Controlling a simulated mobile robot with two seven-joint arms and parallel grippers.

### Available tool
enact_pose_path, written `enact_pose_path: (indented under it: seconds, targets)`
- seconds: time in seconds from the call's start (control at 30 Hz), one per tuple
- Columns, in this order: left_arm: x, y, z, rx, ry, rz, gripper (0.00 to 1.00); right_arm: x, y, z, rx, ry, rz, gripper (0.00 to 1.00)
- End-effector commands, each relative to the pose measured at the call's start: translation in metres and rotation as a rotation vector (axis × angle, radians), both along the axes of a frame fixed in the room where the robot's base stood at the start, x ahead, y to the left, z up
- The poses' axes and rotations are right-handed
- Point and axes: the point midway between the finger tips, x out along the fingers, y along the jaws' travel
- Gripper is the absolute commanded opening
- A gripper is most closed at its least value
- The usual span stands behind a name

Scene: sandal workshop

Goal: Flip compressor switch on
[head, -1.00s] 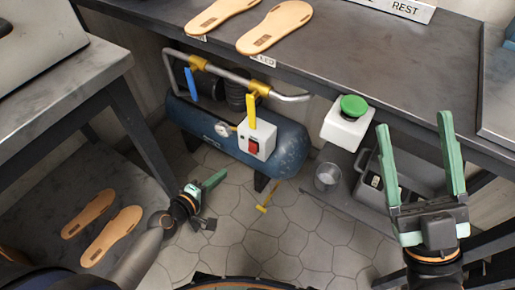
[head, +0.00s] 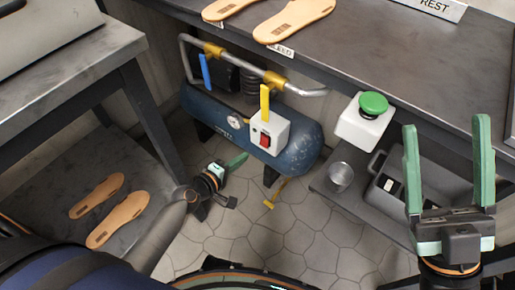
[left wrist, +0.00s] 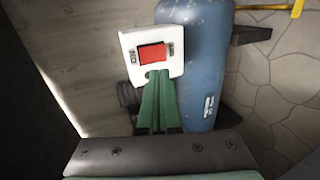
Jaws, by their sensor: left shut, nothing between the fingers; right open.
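The blue compressor (head: 296,150) lies under the workbench. A white switch box (head: 282,132) with a red rocker switch (head: 265,140) is on its front. In the left wrist view the red switch (left wrist: 153,54) sits in the white box (left wrist: 128,45), just beyond the fingertips. My left gripper (head: 238,161) is shut and empty, low and left of the switch box; its green fingers (left wrist: 158,82) overlap the box's lower edge in the left wrist view, and I cannot tell if they touch it. My right gripper (head: 445,135) is open and empty at the right, near the bench edge.
A yellow lever (head: 264,102) stands above the switch box, and a blue lever (head: 205,70) is further left. A green button (head: 373,103) on a white box is at the bench edge. A metal cup (head: 341,175) and grey case (head: 410,180) are right. Sandal soles (head: 115,220) lie lower left.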

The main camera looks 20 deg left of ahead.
Motion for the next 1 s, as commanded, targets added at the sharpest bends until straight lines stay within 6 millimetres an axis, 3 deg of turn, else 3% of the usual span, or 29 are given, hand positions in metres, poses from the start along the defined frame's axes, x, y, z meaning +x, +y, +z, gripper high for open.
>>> enact_pose_path:
  seconds: [0.2, 0.4, 1.0]
  targets:
    - [0.041, -0.015, -0.018, -0.002, -0.003, 0.0, 0.0, 0.001, 0.0, -0.016, 0.013, 0.01, 0.01, 0.75]
    - [0.065, -0.024, -0.028, 0.0, -0.001, 0.0, 0.0, 0.001, 0.002, -0.025, 0.023, 0.019, 0.025, 0.75]
    - [0.077, -0.028, -0.034, 0.001, 0.0, 0.0, 0.0, 0.001, 0.004, -0.032, 0.025, 0.026, 0.037, 0.75]
